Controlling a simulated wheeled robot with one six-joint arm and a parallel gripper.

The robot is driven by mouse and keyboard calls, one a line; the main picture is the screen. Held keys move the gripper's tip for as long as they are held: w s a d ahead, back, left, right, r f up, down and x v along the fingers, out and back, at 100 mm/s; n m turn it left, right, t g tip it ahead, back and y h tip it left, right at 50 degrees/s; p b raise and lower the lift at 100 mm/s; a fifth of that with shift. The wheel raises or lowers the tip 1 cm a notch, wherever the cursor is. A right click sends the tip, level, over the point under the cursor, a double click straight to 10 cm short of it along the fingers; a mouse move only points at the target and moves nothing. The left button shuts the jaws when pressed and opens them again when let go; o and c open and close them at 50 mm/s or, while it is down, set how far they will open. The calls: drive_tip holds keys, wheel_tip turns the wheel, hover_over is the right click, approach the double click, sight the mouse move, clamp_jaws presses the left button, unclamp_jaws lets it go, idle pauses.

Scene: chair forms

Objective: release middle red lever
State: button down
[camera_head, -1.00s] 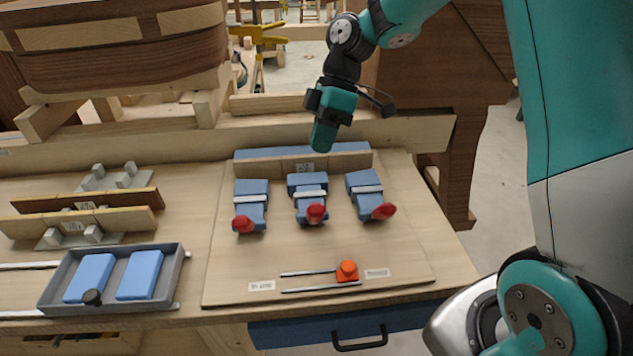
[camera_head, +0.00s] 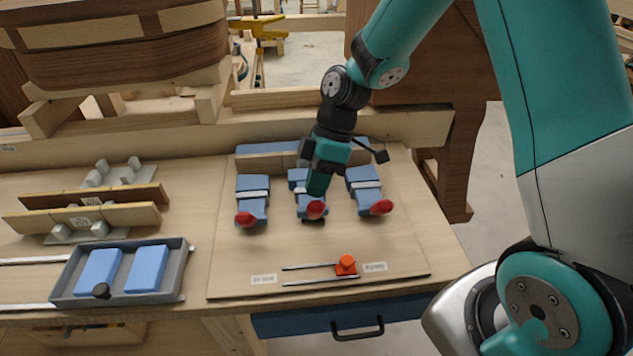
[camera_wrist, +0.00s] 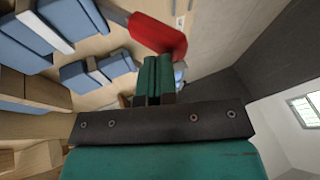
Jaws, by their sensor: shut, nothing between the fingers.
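Three blue clamps with red-tipped levers stand in a row on the wooden board (camera_head: 250,288). The middle red lever (camera_head: 316,211) sticks up from the near end of the middle blue clamp (camera_head: 297,175), which my arm partly covers. My gripper (camera_head: 315,191) is shut and empty, pointing down just above and behind the middle lever's red tip. Contact cannot be told. In the wrist view the shut fingers (camera_wrist: 155,75) lie beside a red lever handle (camera_wrist: 158,35); which lever this is, I cannot tell for sure.
An orange slider knob (camera_head: 346,265) sits on rails nearer the front. A grey tray (camera_head: 62,284) with blue blocks stands at left. Board between levers and slider is clear.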

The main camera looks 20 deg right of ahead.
drive_tip(key=shift+s+a+f+b, duration=0.15)
drive_tip(key=shift+s+f+b, duration=0.1)
drive_tip(key=shift+s, duration=0.25)
drive_tip(key=shift+s+a+f+b, duration=0.15)
drive_tip(key=shift+s+f, duration=0.1)
drive_tip(key=shift+s, duration=0.2)
drive_tip(key=shift+w+d+r+p, duration=0.1)
drive_tip(key=shift+w+r+p, duration=0.15)
drive_tip(key=shift+r+p, duration=0.05)
drive_tip(key=w+v, duration=0.2)
drive_tip(key=v, duration=1.1)
drive_tip(key=s+a+m+t+b, duration=0.1)
drive_tip(key=s+a+m, duration=0.3)
drive_tip(key=s, duration=0.7)
drive_tip(key=s+a+f+m+t+b, duration=0.1)
drive_tip(key=s+a+m+b, duration=0.3)
drive_tip(key=s, duration=0.7)
drive_tip(key=shift+a+f+t+h, duration=0.15)
drive_tip(key=shift+a+t+h, duration=0.2)
drive_tip(key=shift+a, duration=0.4)
